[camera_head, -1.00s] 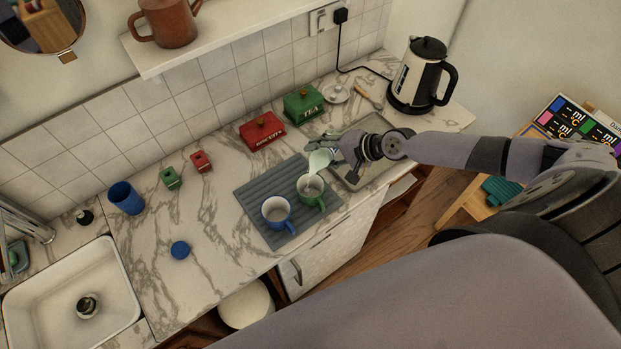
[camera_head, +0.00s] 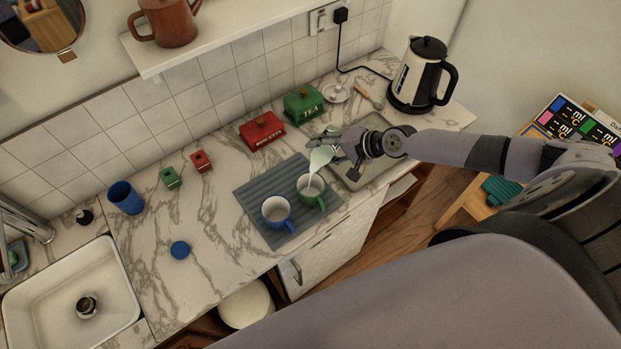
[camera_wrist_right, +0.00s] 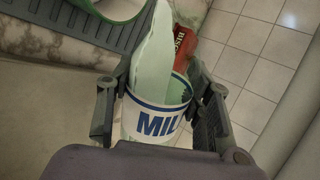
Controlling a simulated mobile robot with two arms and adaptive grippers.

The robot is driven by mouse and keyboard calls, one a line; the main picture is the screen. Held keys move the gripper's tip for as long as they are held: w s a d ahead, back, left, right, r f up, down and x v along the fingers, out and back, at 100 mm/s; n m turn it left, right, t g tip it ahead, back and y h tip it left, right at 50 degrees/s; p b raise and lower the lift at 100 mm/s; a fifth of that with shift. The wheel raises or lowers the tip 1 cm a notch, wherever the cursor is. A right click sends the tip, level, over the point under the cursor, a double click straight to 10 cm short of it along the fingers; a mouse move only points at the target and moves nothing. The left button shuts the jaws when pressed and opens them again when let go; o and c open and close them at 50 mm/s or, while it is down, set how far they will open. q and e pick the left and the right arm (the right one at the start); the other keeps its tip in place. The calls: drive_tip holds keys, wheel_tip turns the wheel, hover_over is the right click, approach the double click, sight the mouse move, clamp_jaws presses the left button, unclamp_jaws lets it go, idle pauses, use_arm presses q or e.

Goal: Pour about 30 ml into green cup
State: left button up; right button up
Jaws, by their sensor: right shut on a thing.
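The green cup (camera_head: 311,191) stands on the grey ribbed mat (camera_head: 262,188), to the right of the blue cup (camera_head: 276,213). My right gripper (camera_head: 338,147) is shut on a pale green milk jug (camera_head: 320,158), marked "MIL" in the right wrist view (camera_wrist_right: 148,122). The jug is tilted with its spout over the green cup. A white stream (camera_head: 310,180) runs from the spout into the cup. The level inside the green cup is too small to tell. A green rim (camera_wrist_right: 118,8) shows at the top of the wrist view. My left gripper is not in view.
A red biscuits tin (camera_head: 262,131) and a green tea tin (camera_head: 303,105) stand behind the mat. A metal tray (camera_head: 376,174) lies under my right gripper. A kettle (camera_head: 421,75) stands at the back right. A blue tumbler (camera_head: 125,198) is at left.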

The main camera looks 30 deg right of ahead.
drive_tip(key=shift+w+d, duration=0.2)
drive_tip(key=shift+d, duration=0.1)
idle(1.0)
drive_tip(key=shift+w+a+r+y, duration=0.1)
drive_tip(key=shift+w+r+y, duration=0.05)
drive_tip(key=shift+r+y, duration=0.45)
drive_tip(key=a+m+y+b, duration=0.1)
drive_tip(key=b, duration=0.2)
drive_tip(key=shift+r+g+y+b, duration=0.3)
drive_tip(key=shift+r, duration=0.1)
drive_tip(key=shift+r+m+y+b, duration=0.3)
drive_tip(key=shift+r+m+b, duration=0.1)
drive_tip(key=shift+b, duration=0.15)
drive_tip(key=shift+a+r, duration=0.1)
drive_tip(key=shift+r, duration=0.1)
